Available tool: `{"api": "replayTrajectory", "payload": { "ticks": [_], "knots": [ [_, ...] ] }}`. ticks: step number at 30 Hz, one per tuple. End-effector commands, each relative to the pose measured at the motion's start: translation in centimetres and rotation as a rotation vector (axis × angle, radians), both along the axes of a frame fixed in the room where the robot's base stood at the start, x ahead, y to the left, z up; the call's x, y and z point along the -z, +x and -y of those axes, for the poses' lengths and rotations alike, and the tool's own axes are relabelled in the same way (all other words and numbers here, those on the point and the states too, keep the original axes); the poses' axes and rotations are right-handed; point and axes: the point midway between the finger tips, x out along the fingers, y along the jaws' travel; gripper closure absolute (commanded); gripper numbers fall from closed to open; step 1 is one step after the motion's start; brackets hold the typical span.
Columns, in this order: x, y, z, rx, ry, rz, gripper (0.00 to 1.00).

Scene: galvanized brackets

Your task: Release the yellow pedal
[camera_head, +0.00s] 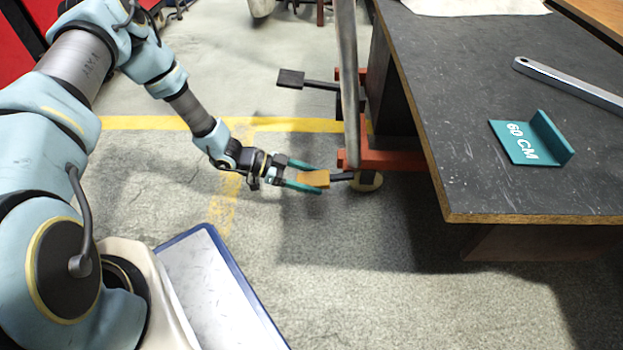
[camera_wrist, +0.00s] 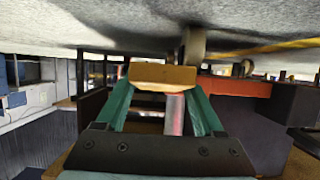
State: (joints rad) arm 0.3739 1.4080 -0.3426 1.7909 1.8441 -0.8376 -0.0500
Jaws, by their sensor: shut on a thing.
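The yellow pedal (camera_head: 314,178) is a flat, orange-yellow pad on a dark bar, low beside the workbench. My gripper (camera_head: 319,179) has its two green fingers on either side of the pad and is shut on it. In the wrist view the pedal (camera_wrist: 163,76) spans between the tips of my gripper (camera_wrist: 161,85). The far end of its bar reaches the red base (camera_head: 395,160) and is partly hidden there.
A dark pedal (camera_head: 291,79) sticks out farther back. A grey upright post (camera_head: 348,80) stands close by the red base. The workbench (camera_head: 460,120) fills the right, with a teal bracket (camera_head: 527,144) and a metal bar (camera_head: 570,84) on it. Floor in front is clear.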

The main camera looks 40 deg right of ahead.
Motion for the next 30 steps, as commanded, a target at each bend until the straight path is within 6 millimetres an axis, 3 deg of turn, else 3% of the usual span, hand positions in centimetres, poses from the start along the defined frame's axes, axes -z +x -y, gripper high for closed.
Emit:
{"api": "replayTrajectory", "payload": {
  "ticks": [18,30],
  "knots": [
    [-4.1,-0.1,0.0,0.004,0.251,0.206,1.00],
    [-4.7,-0.1,0.1,0.000,0.363,0.297,1.00]
  ]
}}
